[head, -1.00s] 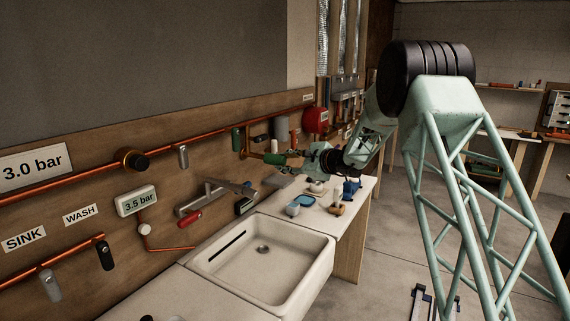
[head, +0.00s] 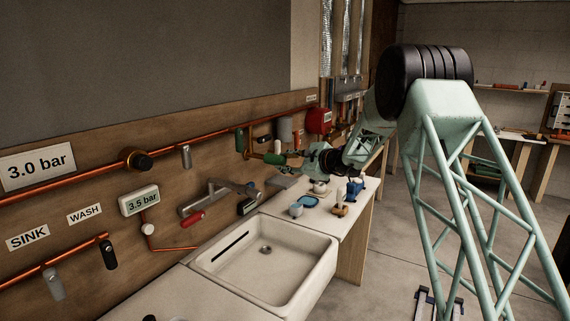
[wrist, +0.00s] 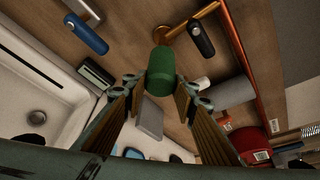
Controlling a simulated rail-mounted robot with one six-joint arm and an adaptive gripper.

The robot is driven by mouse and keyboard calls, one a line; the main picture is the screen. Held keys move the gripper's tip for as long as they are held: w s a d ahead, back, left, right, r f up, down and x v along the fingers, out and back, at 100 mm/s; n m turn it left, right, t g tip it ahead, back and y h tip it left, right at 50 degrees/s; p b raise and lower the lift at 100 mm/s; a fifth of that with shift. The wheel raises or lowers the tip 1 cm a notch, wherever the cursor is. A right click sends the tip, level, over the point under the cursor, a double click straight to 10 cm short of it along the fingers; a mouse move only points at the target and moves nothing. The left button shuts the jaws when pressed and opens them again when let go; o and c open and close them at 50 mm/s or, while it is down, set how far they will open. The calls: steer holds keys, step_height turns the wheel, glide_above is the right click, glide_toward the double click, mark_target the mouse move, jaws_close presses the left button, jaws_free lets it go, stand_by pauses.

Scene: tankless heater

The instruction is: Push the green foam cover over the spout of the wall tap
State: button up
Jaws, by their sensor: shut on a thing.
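The green foam cover (head: 274,159) is held in my gripper (head: 288,160), out in front of the wall board. In the wrist view the cover (wrist: 161,74) stands between the two fingers of my gripper (wrist: 160,92), which are shut on its near part. The brass wall tap (wrist: 163,34) shows just past the cover's far end; its spout tip meets or is hidden behind the cover, and I cannot tell how far it is inside. In the head view the brass tap (head: 248,155) lies just left of the cover.
A grey mixer tap (head: 215,194) projects over the white sink (head: 265,250). A red vessel (head: 319,121) and a grey cylinder (head: 284,130) are on the wall to the right. Small items, including a blue tray (head: 307,201), stand on the counter below.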

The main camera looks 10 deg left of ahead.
steer(key=shift+a, duration=0.1)
steer(key=o, duration=0.9)
steer(key=shift+v, duration=6)
steer(key=shift+s+r, duration=0.1)
